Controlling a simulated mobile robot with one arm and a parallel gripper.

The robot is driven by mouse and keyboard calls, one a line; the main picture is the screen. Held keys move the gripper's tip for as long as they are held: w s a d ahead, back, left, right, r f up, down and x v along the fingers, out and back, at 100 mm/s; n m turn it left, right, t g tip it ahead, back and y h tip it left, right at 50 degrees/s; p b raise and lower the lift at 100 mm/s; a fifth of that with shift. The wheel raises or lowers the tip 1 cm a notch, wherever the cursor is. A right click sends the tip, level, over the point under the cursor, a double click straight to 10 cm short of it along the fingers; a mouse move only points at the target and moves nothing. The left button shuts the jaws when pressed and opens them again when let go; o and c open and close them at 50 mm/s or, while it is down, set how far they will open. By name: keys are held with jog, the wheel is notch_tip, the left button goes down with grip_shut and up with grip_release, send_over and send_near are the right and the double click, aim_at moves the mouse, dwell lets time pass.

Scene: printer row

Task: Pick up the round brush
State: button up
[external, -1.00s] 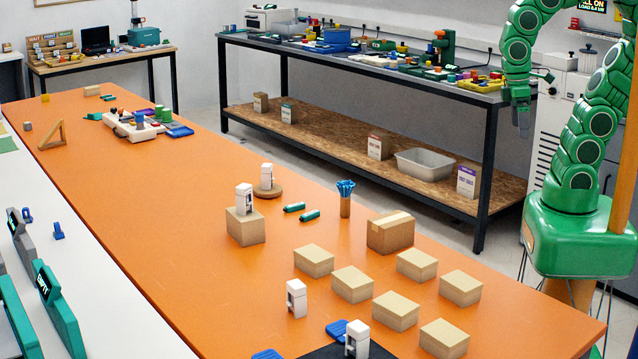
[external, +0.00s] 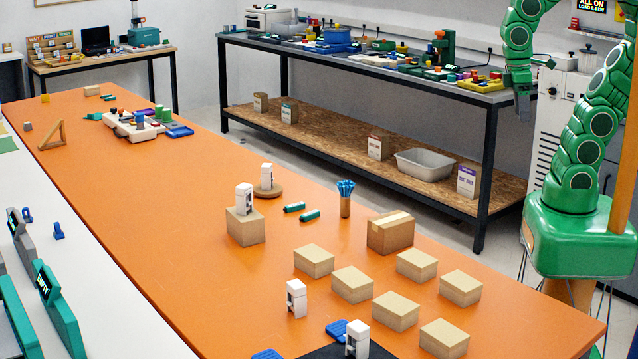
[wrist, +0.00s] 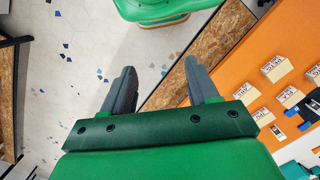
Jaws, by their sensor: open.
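A brown upright cylinder topped with blue bristle-like tips (external: 345,199) stands on the orange table (external: 150,230). It looks like the round brush, but it is too small to be sure. My gripper (external: 524,108) hangs well to its right and higher, in front of the grey workbench's right end, apart from it. In the wrist view my gripper (wrist: 160,70) is open, with two dark fingers spread and nothing between them. Bare speckled floor shows beyond the fingers, and the brush cannot be made out there.
Several cardboard boxes (external: 396,311) stand on the table near the brush, with a larger taped box (external: 390,232) beside it. Two green cylinders (external: 294,207) lie to its left. A grey workbench (external: 400,70) stands behind. The table's left middle is clear.

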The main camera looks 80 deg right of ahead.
jog(key=w+a+r+m+y, duration=0.1)
jog(key=w+a+m+y, duration=0.15)
jog(key=w, duration=0.55)
jog(key=w+a+r+m+y, duration=0.2)
jog(key=w+m+y, duration=0.15)
jog(key=w, duration=0.45)
jog(key=w+a+r+m+y, duration=0.1)
jog(key=w+a+m+y, duration=0.2)
jog(key=w, duration=0.5)
jog(key=w+d+f+m+t+y, duration=0.1)
jog(key=w+d+m+t+y, duration=0.15)
jog(key=w+d+m, duration=0.55)
jog(key=w+d+f+m+t+y, duration=0.1)
jog(key=w+d+f+m+t, duration=0.25)
jog(key=w, duration=0.85)
jog(key=m, duration=0.1)
send_near(343, 208)
jog(key=shift+w+a+f+y, duration=0.25)
jog(key=shift+a+f, duration=0.65)
jog(key=shift+f, duration=0.05)
jog(key=shift+a+f, duration=0.2)
jog(key=shift+f, duration=0.15)
jog(key=shift+x, duration=1.05)
jog(key=shift+r+x, duration=0.2)
jog(key=shift+x, duration=0.7)
jog(key=shift+r+x, duration=0.2)
jog(key=shift+x, duration=0.7)
jog(key=shift+r+x, duration=0.2)
jog(key=shift+x, duration=0.65)
jog(key=shift+w+a, duration=0.2)
